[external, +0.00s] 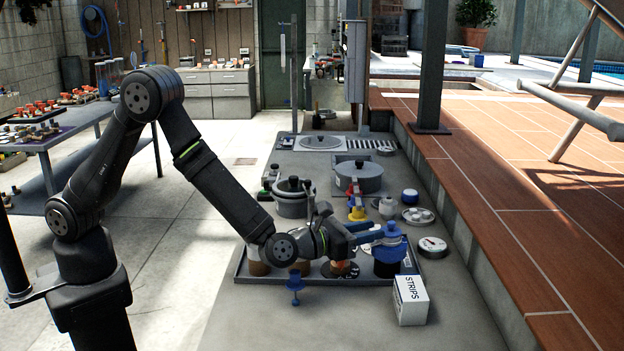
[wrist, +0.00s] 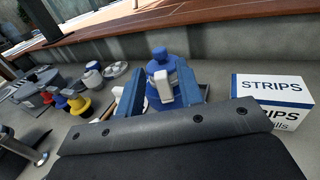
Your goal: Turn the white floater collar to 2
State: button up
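A small white floater (external: 388,207) stands upright beyond my gripper; a pale piece that looks like it shows at the left in the wrist view (wrist: 92,79). No collar numbers are legible. My gripper (external: 384,239) is well nearer the camera, at a blue-topped object (external: 391,249) with a dark lower part. In the wrist view, my two blue fingers (wrist: 160,92) stand apart on either side of this blue object (wrist: 160,63), with a white block-like part between them. I cannot tell whether they press on it.
A white STRIPS box (external: 411,299) stands close by on the near side. A blue-capped container (external: 410,196), a dish of white pieces (external: 418,215) and a round gauge (external: 432,246) lie along the right. Grey pots and a red, yellow and blue valve (external: 356,204) stand left of the floater.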

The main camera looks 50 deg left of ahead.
grip_shut()
jog(key=shift+s+d+n+t+y, duration=0.1)
jog(key=shift+d+n+t+y, duration=0.25)
jog(key=shift+n+y, duration=0.4)
jog(key=shift+o, duration=0.8)
grip_release()
jog(key=v, duration=1.7)
jog(key=shift+s+r, duration=0.15)
jog(key=shift+s, duration=0.1)
jog(key=shift+w, duration=0.1)
